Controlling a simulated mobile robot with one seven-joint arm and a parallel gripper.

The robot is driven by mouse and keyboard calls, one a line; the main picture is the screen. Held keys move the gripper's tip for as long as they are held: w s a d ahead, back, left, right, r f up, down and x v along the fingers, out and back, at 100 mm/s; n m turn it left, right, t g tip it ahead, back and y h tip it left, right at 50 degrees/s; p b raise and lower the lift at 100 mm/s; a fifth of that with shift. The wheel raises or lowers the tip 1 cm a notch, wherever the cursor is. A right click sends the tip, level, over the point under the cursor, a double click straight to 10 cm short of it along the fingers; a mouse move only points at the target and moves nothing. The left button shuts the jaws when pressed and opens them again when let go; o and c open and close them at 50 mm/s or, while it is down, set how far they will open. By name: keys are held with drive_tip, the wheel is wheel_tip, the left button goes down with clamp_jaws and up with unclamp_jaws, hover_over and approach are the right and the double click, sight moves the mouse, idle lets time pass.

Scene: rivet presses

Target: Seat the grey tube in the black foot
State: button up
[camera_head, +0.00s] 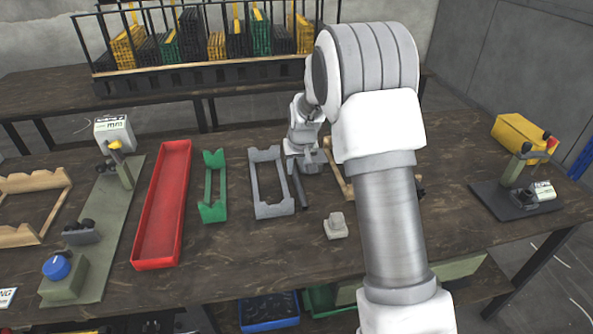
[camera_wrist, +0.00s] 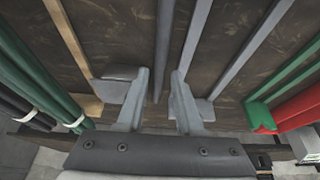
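A dark grey tube (camera_head: 299,186) lies on the bench just right of the grey cradle (camera_head: 265,181). In the wrist view the tube (camera_wrist: 162,48) runs up between the two fingers. My gripper (camera_wrist: 161,70) is open around the line of the tube, with a finger on each side. In the head view my gripper (camera_head: 311,162) is low over the far end of the tube. I cannot tell whether the fingers touch it. I cannot single out the black foot for certain. A small dark piece (camera_head: 420,188) shows partly behind my arm.
A green cradle (camera_head: 213,185) and a red tray (camera_head: 163,205) stand left. A wooden cradle (camera_head: 340,179) is partly hidden by my arm. A small grey block (camera_head: 335,227) sits in front. Presses stand left (camera_head: 105,225) and right (camera_head: 515,195). Green tubes (camera_wrist: 40,80) show in the wrist view.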

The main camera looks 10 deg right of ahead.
drive_tip(key=s+f+p+v, duration=0.1)
drive_tip(key=s+v, duration=0.2)
drive_tip(key=v, duration=1.4)
drive_tip(key=s+r, duration=0.4)
drive_tip(key=s, duration=0.5)
drive_tip(key=s+r, duration=0.4)
drive_tip(key=s, duration=0.5)
drive_tip(key=shift+s+t, duration=0.25)
drive_tip(key=shift+t, duration=0.15)
drive_tip(key=shift+o, duration=0.3)
drive_tip(key=s+f, duration=0.1)
drive_tip(key=s, duration=0.8)
drive_tip(key=shift+s, duration=0.3)
drive_tip(key=g, duration=0.1)
hover_over(297, 177)
drive_tip(key=s, duration=0.3)
drive_tip(key=f, duration=2)
drive_tip(key=shift+a+b, duration=0.2)
drive_tip(key=shift+b, duration=0.15)
drive_tip(key=shift+b+x, duration=0.7)
drive_tip(key=shift+x, duration=2.05)
drive_tip(key=shift+w+d, duration=0.1)
drive_tip(key=shift+d, duration=0.05)
